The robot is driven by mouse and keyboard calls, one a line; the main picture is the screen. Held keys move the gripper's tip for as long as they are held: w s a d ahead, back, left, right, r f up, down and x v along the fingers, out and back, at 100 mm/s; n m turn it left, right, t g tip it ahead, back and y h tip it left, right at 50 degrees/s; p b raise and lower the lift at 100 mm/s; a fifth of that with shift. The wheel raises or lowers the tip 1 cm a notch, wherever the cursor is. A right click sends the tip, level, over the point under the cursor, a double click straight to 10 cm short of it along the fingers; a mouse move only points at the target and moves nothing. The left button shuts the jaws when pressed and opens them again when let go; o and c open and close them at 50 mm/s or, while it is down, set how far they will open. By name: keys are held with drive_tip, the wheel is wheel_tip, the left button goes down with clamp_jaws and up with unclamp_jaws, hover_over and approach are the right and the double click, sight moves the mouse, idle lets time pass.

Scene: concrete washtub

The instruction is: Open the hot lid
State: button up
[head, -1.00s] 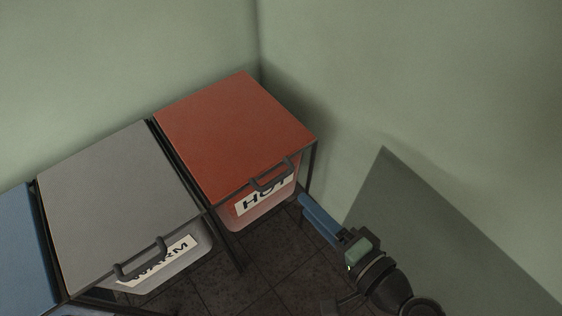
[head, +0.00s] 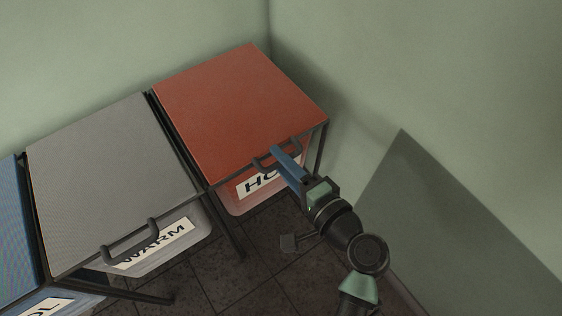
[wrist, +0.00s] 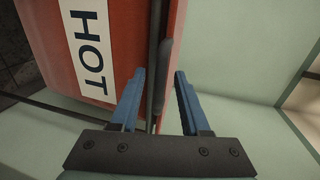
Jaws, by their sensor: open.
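The red hot lid (head: 238,112) lies flat and shut on its bin in the head view. Its dark handle (head: 291,145) is at the lid's front edge, above the white HOT label (head: 257,182). My gripper (head: 277,152) reaches the handle from the front right, and its blue fingers hide part of the handle and label. In the wrist view, my gripper (wrist: 160,73) is open, with the dark handle bar (wrist: 164,78) between its two fingers. The HOT label (wrist: 87,40) shows at left on the red bin (wrist: 125,30).
The grey WARM lid (head: 110,170) with its own handle (head: 130,242) is left of the red one. A blue lid (head: 15,230) is farther left. Green walls (head: 345,60) meet behind the red bin. Tiled floor (head: 215,285) is open in front.

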drive_tip(key=shift+w+a, duration=0.2)
drive_tip(key=shift+w, duration=0.05)
clamp_jaws()
idle(1.4)
